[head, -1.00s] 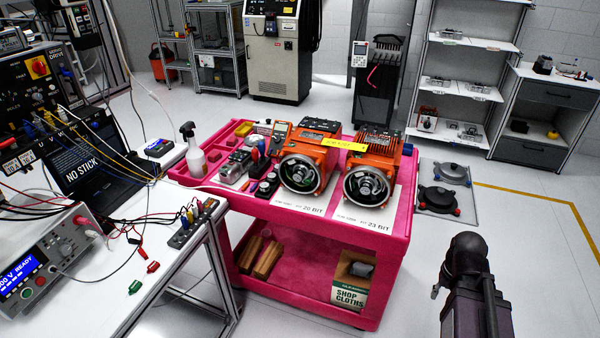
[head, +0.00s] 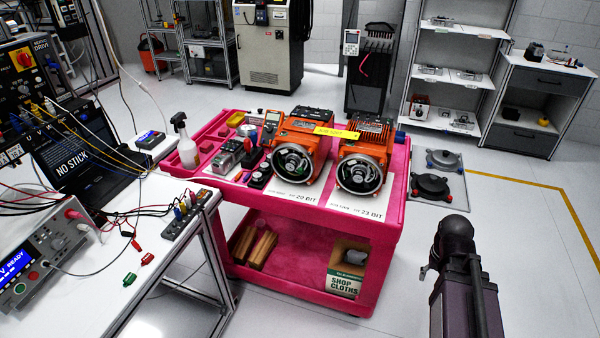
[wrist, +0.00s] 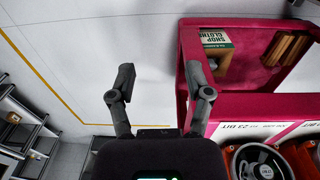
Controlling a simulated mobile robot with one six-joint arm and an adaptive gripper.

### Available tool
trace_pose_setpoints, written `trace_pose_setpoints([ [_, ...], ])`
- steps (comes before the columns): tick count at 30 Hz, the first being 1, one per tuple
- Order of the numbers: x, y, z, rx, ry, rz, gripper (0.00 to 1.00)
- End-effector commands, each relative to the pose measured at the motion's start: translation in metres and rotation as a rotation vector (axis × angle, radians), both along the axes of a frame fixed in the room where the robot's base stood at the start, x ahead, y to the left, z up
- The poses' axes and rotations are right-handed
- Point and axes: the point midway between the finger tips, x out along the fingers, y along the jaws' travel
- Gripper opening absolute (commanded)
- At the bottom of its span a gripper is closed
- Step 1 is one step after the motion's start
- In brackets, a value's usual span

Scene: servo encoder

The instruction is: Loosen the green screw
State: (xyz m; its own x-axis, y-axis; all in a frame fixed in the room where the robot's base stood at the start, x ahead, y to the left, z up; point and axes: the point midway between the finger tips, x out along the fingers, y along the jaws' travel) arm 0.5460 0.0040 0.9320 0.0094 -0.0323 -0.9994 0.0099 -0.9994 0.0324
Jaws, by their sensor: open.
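I cannot make out the green screw for certain in any view. Two orange motors with round black and silver open ends stand side by side on the pink cart: the 20 BIT motor (head: 293,163) on the left and the 23 BIT motor (head: 358,173) on the right. The 23 BIT motor's round end also seems to show in the wrist view (wrist: 258,162). A small green piece (head: 129,279) lies on the left bench; it looks like a clip or plug. My gripper (wrist: 160,84) is open and empty, its fingers spread over the floor beside the cart.
The pink cart (head: 300,232) has a lower shelf with a SHOP CLOTHS box (head: 344,285). A white bench (head: 100,305) with a power supply (head: 40,250) and loose cables stands at left.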

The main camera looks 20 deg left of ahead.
Motion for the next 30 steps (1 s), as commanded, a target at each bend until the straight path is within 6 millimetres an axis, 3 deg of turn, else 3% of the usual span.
trace_pose_setpoints([
  [8,0.044,0.029,-0.012,-0.146,-0.058,0.056,0.65],
  [14,0.082,0.065,-0.016,-0.286,-0.136,0.113,0.65],
  [23,0.133,0.137,-0.013,-0.473,-0.294,0.207,0.65],
  [30,0.165,0.211,-0.005,-0.597,-0.450,0.291,0.65],
])
